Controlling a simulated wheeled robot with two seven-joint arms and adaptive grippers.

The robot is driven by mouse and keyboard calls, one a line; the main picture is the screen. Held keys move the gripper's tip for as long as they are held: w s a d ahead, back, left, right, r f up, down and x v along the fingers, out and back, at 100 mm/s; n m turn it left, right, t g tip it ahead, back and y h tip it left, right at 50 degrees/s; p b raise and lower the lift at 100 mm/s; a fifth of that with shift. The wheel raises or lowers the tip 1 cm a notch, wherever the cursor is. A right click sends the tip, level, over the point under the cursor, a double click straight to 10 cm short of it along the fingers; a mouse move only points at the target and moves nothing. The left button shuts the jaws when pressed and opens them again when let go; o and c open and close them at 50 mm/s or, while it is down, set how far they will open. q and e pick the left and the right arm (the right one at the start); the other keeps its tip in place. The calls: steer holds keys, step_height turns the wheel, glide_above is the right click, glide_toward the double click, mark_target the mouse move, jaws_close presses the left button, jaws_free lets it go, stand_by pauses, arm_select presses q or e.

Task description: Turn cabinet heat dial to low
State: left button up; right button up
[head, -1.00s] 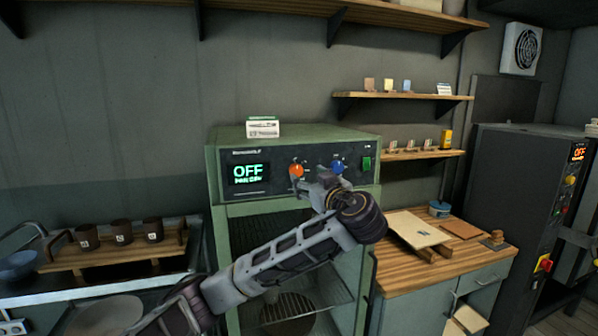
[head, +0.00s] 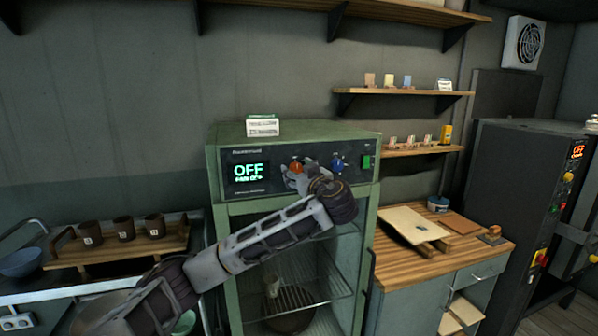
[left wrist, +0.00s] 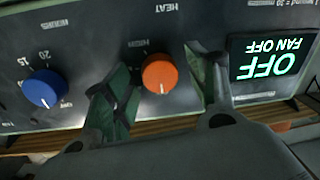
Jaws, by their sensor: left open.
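The green drying cabinet (head: 215,165) stands in the middle of the head view. Its orange heat dial (head: 296,166) is on the dark front panel, between the display and the blue dial (head: 337,165). The display (head: 248,172) reads OFF. My left gripper (head: 294,176) is at the orange dial and partly covers it. In the left wrist view, upside down, the orange dial (left wrist: 159,74) sits between the two open fingers of the gripper (left wrist: 160,88), with a gap on each side. The blue dial (left wrist: 44,88) is outside the fingers. My right gripper is not in view.
A small white card box (head: 263,126) sits on top of the cabinet. A green switch (head: 367,162) is right of the blue dial. A wooden rack with brown cups (head: 124,229) stands to the left. A wooden counter (head: 400,270) and a dark kiln (head: 520,190) are to the right.

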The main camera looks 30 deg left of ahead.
arm_select(q)
steer(key=c, duration=1.1)
steer(key=shift+o, duration=0.2)
steer(key=shift+f, duration=0.1)
